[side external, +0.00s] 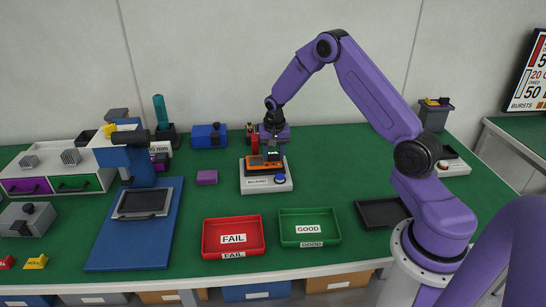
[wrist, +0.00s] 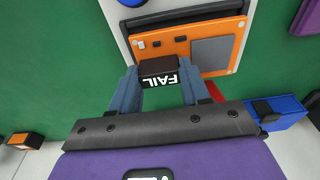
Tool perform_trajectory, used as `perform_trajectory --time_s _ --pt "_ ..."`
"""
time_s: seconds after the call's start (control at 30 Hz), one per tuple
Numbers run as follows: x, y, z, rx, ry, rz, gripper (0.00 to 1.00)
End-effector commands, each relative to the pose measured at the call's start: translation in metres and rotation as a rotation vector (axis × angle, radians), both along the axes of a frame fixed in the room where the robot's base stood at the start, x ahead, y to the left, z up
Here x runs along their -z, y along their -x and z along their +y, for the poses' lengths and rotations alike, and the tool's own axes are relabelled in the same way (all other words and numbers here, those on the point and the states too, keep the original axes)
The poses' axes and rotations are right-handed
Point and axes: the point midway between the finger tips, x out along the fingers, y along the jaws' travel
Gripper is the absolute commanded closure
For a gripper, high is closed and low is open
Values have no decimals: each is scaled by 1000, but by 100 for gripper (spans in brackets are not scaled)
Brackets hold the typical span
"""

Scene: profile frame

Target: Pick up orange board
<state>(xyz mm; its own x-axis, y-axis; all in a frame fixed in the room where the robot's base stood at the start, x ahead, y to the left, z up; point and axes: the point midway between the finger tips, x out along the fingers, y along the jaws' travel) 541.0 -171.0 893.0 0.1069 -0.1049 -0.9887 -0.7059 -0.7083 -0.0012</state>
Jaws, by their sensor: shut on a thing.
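The orange board (side external: 262,163) lies in the white fixture (side external: 279,187) with the blue button, on the green table. In the wrist view the orange board (wrist: 178,48) shows a grey square and small black parts. My gripper (side external: 273,154) points down at the board. In the wrist view my gripper (wrist: 158,85) has its fingers on both sides of a black block (wrist: 160,66) marked FAIL, at the board's edge. The fingers are shut on this block. I cannot tell whether the block is fixed to the board or whether the board is lifted.
A red FAIL tray (side external: 214,240) and a green GOOD tray (side external: 327,231) stand in front. A red upright part (side external: 255,145) is close behind the board. A purple block (side external: 207,177) lies to the left. A black tray (side external: 383,212) is at the right. Green table between them is clear.

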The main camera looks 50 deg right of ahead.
Motion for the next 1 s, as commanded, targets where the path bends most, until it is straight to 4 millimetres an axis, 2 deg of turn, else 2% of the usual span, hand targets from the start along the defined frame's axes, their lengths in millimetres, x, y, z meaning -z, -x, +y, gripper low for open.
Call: perform_trajectory --time_s 0.1,0.27,0.53,0.8,1.0 --pt "-18 0 0 0 1 -3 92" --pt "-36 17 5 0 1 -2 92" --pt "-79 50 16 0 1 -4 92" --pt "-99 100 32 -1 1 -2 92" --pt "-109 122 38 0 1 -1 92"
